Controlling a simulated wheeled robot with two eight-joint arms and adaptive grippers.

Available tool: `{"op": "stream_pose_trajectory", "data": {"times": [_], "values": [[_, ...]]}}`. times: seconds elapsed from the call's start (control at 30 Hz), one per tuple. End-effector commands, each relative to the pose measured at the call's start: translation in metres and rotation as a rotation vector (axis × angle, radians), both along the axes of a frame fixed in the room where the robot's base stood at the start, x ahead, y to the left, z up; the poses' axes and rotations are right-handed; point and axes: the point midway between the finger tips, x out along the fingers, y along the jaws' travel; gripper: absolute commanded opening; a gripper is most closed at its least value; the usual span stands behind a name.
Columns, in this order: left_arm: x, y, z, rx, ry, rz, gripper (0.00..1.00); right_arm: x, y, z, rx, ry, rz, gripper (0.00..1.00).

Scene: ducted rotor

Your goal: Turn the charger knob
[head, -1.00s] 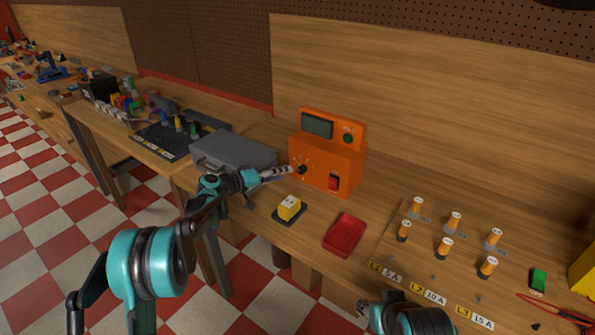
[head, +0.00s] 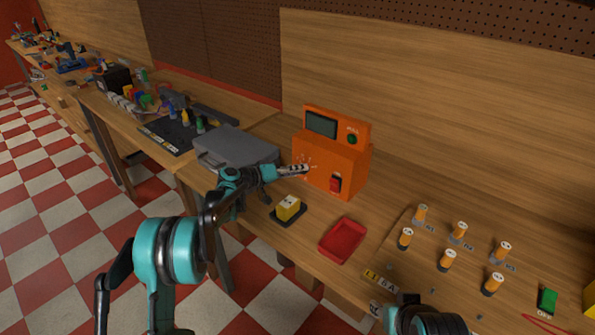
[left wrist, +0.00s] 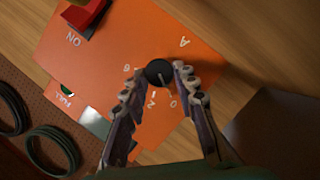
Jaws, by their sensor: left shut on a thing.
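The orange charger (head: 330,150) stands on the bench, with a dark screen, a green button and a red switch on it. In the left wrist view its round black knob (left wrist: 158,73) has a pale pointer line and sits between the two fingertips. My left gripper (head: 303,168) reaches the charger's front from the left and hides the knob in the head view. In the left wrist view my left gripper (left wrist: 157,82) is shut on the knob. My right arm shows at the bottom of the head view; its fingers cannot be made out clearly.
A grey case (head: 235,150) lies left of the charger. A yellow block on a dark base (head: 288,209) and a red tray (head: 343,240) are in front. Several orange cylinders (head: 448,260) stand at the right. Bare wood lies between charger and tray.

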Motion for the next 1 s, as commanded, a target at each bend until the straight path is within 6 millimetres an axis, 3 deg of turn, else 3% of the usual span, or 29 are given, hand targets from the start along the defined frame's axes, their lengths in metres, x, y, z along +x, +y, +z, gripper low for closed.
{"op": "stream_pose_trajectory", "data": {"times": [0.37,1.0], "values": [[-0.001,-0.002,0.002,0.078,-0.056,-0.002,0.00,0.000,0.000,0.007,0.000,0.000,0.000,0.40],[-0.003,-0.005,0.003,0.430,-0.310,-0.003,0.00,0.000,0.000,0.026,0.000,0.000,0.000,0.40]]}}
